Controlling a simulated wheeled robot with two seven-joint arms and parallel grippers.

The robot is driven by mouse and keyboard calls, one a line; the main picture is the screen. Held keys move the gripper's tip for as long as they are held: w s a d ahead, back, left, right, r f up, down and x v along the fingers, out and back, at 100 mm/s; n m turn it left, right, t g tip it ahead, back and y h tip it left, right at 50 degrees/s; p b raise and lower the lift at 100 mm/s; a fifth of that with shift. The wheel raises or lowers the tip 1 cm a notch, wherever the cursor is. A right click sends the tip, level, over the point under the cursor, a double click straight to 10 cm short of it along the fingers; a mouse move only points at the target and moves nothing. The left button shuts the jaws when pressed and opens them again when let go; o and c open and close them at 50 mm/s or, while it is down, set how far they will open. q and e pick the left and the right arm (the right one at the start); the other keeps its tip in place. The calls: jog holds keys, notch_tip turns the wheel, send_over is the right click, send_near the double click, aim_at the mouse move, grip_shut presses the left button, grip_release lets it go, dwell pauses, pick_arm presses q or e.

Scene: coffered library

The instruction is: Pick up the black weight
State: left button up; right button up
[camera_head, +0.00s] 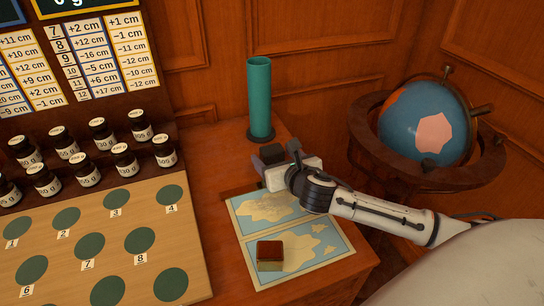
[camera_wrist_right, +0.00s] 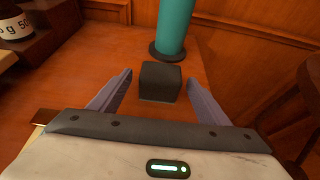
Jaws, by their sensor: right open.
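The black weight (camera_wrist_right: 160,82) is a small dark cube standing on the wooden table top, just in front of the green cylinder. In the head view it shows partly as a dark block (camera_head: 271,153) beyond my right gripper (camera_head: 268,162), which hides some of it. In the right wrist view my right gripper (camera_wrist_right: 159,88) is open, with one finger on each side of the cube and visible gaps between. My left gripper is not in view.
The green cylinder (camera_head: 259,97) stands upright on a dark base behind the weight. A map (camera_head: 315,259) holds a reddish-brown box (camera_head: 270,255). Labelled bottles (camera_head: 102,134) and a board with green discs (camera_head: 100,200) are left. A globe (camera_head: 428,120) stands right.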

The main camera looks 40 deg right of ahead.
aim_at(275, 153)
jog(key=c, duration=1.6)
jog(key=shift+w+r, duration=0.1)
jog(key=shift+r, duration=0.05)
jog(key=shift+c, duration=0.5)
notch_tip(275, 153, up, 10)
jog(key=shift+f+p, duration=0.1)
jog(key=shift+p, duration=0.9)
jog(key=shift+r, duration=0.2)
